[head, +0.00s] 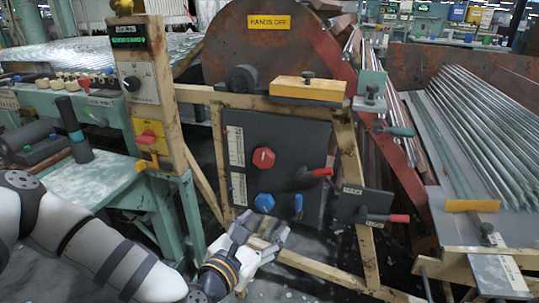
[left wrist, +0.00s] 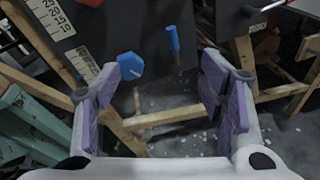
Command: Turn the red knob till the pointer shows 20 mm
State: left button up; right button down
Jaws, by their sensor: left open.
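The red knob (head: 264,158) is on the dark upright panel (head: 300,140) in the head view, beside a white upper scale (head: 236,147). The scale's pointer and reading are too small to make out. A blue knob (head: 264,202) sits below the red one, beside a lower white scale (head: 239,188). My left gripper (head: 262,230) is open and empty, just below and in front of the blue knob. In the left wrist view its fingers (left wrist: 168,85) are spread, with the blue knob (left wrist: 130,65) beyond the left finger. The red knob is out of that view.
A red-handled lever (head: 318,172) and a blue handle (head: 298,205) stick out right of the knobs. Another red handle (head: 390,218) is on a small plate further right. A wooden frame (head: 310,268) crosses below the panel. A green bench (head: 95,180) stands left.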

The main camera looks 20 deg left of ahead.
aim_at(262, 161)
pick_arm(q)
jog(key=w+a+r+n+t+y, duration=0.2)
jog(key=w+a+r+n+t, duration=0.1)
jog(key=w+a+r+n, duration=0.3)
jog(key=shift+m+g, duration=0.3)
jog(key=shift+m, duration=0.4)
jog(key=w, duration=0.3)
jog(key=w+d, duration=0.1)
jog(key=w, duration=0.2)
jog(key=w+r, duration=0.1)
jog(key=w, duration=0.3)
jog(key=shift+d, duration=0.3)
jog(key=shift+s, duration=0.1)
jog(key=c, duration=1.2)
